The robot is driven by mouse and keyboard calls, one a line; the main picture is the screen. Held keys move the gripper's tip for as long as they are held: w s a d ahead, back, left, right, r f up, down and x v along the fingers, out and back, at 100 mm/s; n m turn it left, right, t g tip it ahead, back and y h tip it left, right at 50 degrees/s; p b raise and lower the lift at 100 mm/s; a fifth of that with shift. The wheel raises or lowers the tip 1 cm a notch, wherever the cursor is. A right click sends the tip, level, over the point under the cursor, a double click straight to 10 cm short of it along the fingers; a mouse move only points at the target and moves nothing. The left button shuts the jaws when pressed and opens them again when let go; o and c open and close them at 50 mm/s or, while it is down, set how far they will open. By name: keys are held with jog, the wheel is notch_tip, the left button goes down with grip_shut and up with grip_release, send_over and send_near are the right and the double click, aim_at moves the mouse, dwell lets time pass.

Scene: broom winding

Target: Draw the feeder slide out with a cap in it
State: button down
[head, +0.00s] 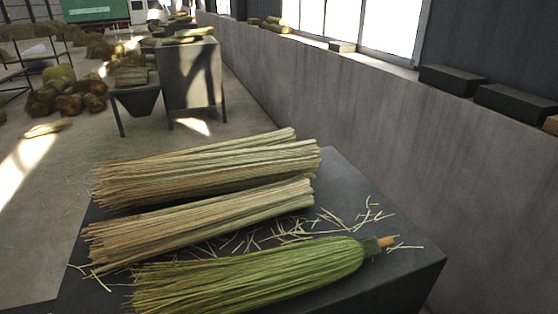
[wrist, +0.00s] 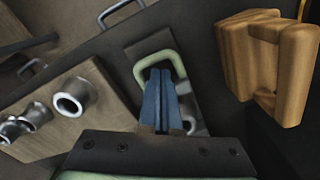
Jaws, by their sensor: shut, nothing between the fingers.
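In the wrist view, my gripper (wrist: 161,76) has blue fingers and is shut and empty. Its fingertips are at a pale green handle (wrist: 153,60), which loops around them in the picture. I cannot tell whether they touch it. The handle sits on a grey plate (wrist: 149,42), which looks like the feeder slide's front. A round metal piece (wrist: 188,124) shows partly beside the fingers; I cannot tell whether it is a cap. Several hollow metal cylinders (wrist: 74,97), perhaps caps, stand on a wooden board (wrist: 98,137) at left. The head view shows neither gripper nor slide.
A light wooden block (wrist: 293,75) is at right in the wrist view. Wire handles (wrist: 118,10) show on the dark surface at upper left. In the head view, straw bundles (head: 205,172) and a green broom head (head: 260,274) lie on a dark table (head: 400,262) beside a concrete wall (head: 370,130).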

jog(key=r+p, duration=0.5)
jog(key=shift+w+a+r, duration=0.1)
jog(key=shift+w+r, duration=0.1)
jog(key=shift+r, duration=0.15)
dwell(0.5)
